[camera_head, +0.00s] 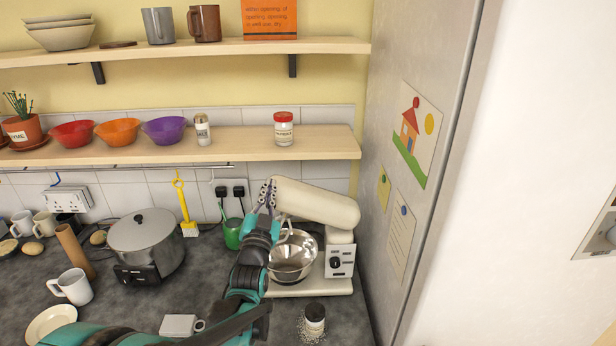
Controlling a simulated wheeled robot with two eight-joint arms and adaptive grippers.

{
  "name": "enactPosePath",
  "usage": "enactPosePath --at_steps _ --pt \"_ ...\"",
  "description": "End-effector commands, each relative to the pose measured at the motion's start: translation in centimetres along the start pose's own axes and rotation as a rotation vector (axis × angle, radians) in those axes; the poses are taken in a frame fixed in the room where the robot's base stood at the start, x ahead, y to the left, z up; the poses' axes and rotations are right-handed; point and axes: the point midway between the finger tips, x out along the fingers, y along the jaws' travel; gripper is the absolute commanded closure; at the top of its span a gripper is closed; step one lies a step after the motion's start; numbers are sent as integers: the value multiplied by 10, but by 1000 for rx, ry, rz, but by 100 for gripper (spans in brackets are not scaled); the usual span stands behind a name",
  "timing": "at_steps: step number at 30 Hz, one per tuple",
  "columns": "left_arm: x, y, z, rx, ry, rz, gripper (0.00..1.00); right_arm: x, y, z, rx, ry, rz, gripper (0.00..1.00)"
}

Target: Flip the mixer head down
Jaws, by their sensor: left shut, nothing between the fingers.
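The cream stand mixer stands on the dark counter against the grey panel at right. Its head (318,204) is tilted, with the free left end higher than the end at the column. The steel bowl (292,258) sits on the mixer base (318,287) below the head. My left gripper (267,188) is shut and empty, pointing up beside the head's raised left end. I cannot tell whether it touches the head. My left arm covers part of the bowl's left side. My right gripper is not in view.
A silver pot (147,238) and a yellow brush (184,212) are left of the mixer. A green cup (232,233) stands close behind my arm. A small jar (314,319) stands in front of the mixer. A shelf (310,143) hangs above.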

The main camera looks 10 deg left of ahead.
Motion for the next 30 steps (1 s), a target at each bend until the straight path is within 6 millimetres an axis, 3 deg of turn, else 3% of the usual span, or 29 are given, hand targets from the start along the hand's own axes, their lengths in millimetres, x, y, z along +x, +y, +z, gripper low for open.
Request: enactPosePath --at_steps 1,3,12,21,30 --pt "-6 0 19 -37 0 -15 100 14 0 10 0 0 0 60" --pt "-11 -4 34 -96 0 -35 100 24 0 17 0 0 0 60" --pt "-29 -10 84 -293 1 -103 100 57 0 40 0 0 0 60" --pt "-38 -10 108 -391 -2 -135 100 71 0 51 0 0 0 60" --pt "-40 -9 114 -412 -6 -141 100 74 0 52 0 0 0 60"
